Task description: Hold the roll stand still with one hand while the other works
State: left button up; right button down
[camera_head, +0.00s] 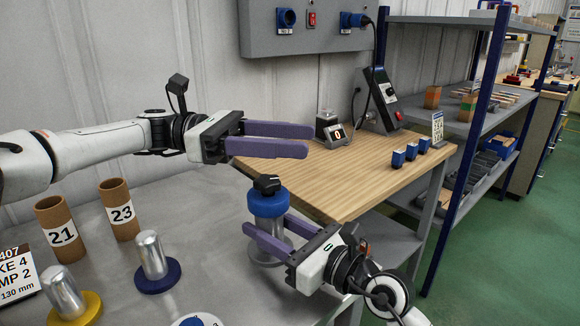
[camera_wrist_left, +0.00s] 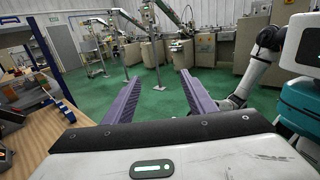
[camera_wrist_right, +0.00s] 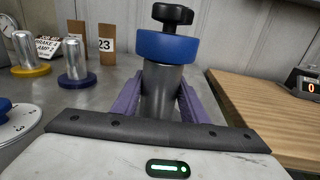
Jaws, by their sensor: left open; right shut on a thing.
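The roll stand (camera_head: 268,205), a grey metal cylinder with a blue collar and a black knob on top, stands upright on the grey table near its right edge. My right gripper (camera_head: 267,232) is shut on its grey body below the collar. The right wrist view shows the stand (camera_wrist_right: 165,90) between the two purple fingers. My left gripper (camera_head: 306,141) is open and empty, above and behind the stand, apart from it. The left wrist view shows the spread purple fingers (camera_wrist_left: 158,80) with nothing between them. The stand's foot is partly hidden by my right gripper.
Cardboard tubes 21 (camera_head: 60,240) and 23 (camera_head: 120,222) stand at left. A wooden bench (camera_head: 345,178) at right carries a counter (camera_head: 333,130) and small blue blocks (camera_head: 398,158).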

pick_arm(q)
notch_tip(320, 180, up, 2)
jog(key=shift+r, duration=0.1)
dwell(0.4)
